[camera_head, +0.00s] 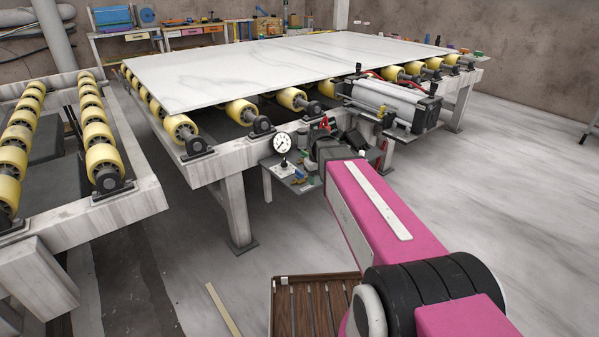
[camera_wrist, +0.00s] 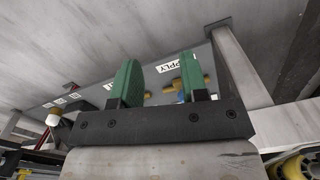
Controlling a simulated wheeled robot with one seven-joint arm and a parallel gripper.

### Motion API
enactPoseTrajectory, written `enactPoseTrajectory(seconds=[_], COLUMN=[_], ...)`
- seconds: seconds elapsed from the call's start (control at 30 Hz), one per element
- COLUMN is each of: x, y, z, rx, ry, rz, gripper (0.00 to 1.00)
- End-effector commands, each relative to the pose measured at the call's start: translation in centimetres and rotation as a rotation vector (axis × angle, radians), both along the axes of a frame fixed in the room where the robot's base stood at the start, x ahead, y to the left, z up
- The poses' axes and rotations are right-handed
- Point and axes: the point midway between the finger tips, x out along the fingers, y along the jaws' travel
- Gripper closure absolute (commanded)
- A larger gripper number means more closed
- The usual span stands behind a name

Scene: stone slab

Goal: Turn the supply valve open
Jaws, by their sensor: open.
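In the wrist view my gripper (camera_wrist: 158,70) has two green fingers standing apart with nothing held between them. Behind them is a grey panel (camera_wrist: 225,72) with a white label (camera_wrist: 170,66) ending in "PPLY", partly covered by the right finger. A brass fitting (camera_wrist: 168,90) with a small blue part shows low between the fingers, close to the right one. It looks like the supply valve, but its handle's angle cannot be told. In the head view the small panel (camera_head: 283,170) hangs at the conveyor's side, with brass and blue fittings. My arm hides part of that area.
A round gauge (camera_head: 282,143) stands on the panel. A large white slab (camera_head: 290,60) lies on the yellow-roller conveyor above. A silver cylinder unit (camera_head: 390,100) sits to the right. A wooden slatted platform (camera_head: 305,305) lies below. Open floor is at right.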

Motion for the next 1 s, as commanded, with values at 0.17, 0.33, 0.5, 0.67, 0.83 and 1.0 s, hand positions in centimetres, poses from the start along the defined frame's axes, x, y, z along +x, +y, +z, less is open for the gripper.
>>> enactPoseTrajectory(seconds=[0.17,0.33,0.5,0.67,0.83,1.0], x=[6.8,9.3,9.6,9.5,9.5,9.5], y=[3.9,5.9,6.4,6.3,6.3,6.3], z=[4.8,7.6,8.0,6.3,3.5,0.8], rx=[0.0,0.0,0.0,-0.001,-0.001,-0.001], ry=[-0.001,0.001,0.004,0.005,0.006,0.005], rz=[0.153,0.236,0.258,0.257,0.256,0.256], gripper=[0.6,0.6,0.6,0.6,0.6,0.6])
